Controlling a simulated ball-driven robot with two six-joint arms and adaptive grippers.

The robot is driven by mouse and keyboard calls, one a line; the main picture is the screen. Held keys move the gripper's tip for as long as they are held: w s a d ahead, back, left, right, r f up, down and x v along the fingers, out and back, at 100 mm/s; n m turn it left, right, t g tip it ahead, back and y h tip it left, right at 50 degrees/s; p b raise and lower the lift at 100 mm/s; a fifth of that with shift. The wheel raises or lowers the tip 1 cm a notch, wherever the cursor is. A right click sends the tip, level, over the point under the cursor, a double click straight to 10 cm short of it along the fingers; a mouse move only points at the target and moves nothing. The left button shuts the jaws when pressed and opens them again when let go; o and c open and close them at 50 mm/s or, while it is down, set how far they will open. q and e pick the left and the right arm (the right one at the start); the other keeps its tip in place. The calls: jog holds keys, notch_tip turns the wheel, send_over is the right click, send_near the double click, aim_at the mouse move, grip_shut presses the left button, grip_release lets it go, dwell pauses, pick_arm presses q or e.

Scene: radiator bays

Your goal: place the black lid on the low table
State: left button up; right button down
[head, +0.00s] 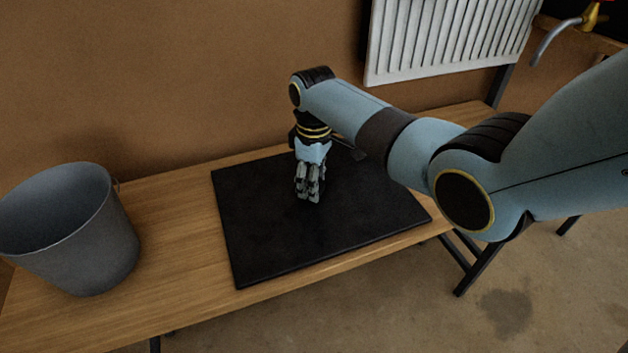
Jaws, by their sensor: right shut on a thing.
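My right gripper (308,194) points down over the middle of the mat. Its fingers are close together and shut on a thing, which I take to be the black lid. My left gripper is not in view.
A grey bucket (75,230) stands on the table's left end. A white radiator (445,40) hangs at the upper right, with a brass tap (590,17) beyond it. Bare wood shows between bucket and mat. Concrete floor lies in front.

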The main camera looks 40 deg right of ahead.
jog(key=shift+r, duration=0.1)
jog(key=c, duration=0.6)
grip_release()
jog(key=shift+c, duration=0.2)
notch_tip(320, 180, up, 12)
jog(key=p, duration=0.1)
